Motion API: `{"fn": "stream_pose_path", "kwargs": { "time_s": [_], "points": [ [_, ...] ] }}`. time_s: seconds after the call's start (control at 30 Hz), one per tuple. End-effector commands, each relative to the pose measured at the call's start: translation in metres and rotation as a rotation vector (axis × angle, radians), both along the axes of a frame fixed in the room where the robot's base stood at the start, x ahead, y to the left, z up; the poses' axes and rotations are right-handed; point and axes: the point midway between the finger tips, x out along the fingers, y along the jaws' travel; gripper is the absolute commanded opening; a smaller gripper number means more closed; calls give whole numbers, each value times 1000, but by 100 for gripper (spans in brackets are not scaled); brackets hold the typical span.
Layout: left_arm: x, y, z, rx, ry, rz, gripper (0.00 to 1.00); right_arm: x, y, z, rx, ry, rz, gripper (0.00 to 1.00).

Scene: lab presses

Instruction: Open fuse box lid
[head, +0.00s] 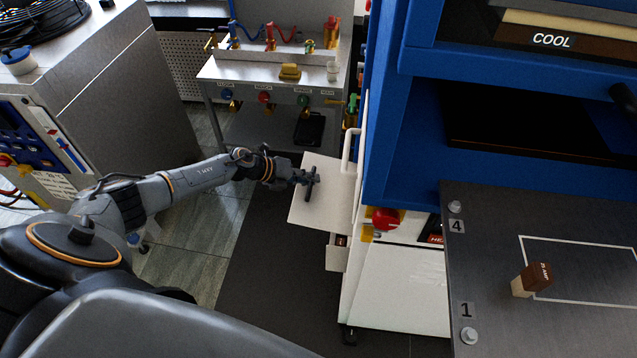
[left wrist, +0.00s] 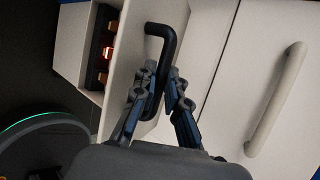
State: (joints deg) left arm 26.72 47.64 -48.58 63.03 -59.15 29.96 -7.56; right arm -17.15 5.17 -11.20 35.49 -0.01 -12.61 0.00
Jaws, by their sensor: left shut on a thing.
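The fuse box lid (head: 333,178) is a pale flat panel standing out from the left side of the blue and white press in the head view. Its black bar handle (left wrist: 160,31) shows in the left wrist view. My left gripper (head: 308,181) is shut on this handle, with its fingers (left wrist: 156,75) on either side of the bar. The fuse box (head: 337,253) shows beyond the lid's lower edge. In the left wrist view its open interior (left wrist: 103,48) shows dark and brown fuses and a red glow. My right gripper is out of view.
A pale curved handle (left wrist: 275,100) is on the white panel beside the lid. A red knob (head: 384,219) is on the press front. A brown and cream fuse (head: 532,279) sits on the dark plate at right. A workbench (head: 270,75) stands behind.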

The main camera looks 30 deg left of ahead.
Motion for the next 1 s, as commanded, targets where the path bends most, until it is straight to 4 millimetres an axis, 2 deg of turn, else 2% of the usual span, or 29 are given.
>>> {"fn": "stream_pose_path", "kwargs": {
  "time_s": [0.03,0.27,0.47,0.5,0.6,1.0],
  "points": [
    [-2,-6,1,-2,5,-15,0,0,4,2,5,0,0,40],
    [-2,-3,0,4,10,-15,0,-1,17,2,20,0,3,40],
    [-2,-3,0,4,11,-15,0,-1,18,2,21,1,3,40],
    [-2,-3,-1,4,11,-15,18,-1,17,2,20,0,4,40],
    [-2,-2,0,6,10,-12,36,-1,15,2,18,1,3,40],
    [-4,6,3,11,10,-4,36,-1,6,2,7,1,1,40]
  ]
}}
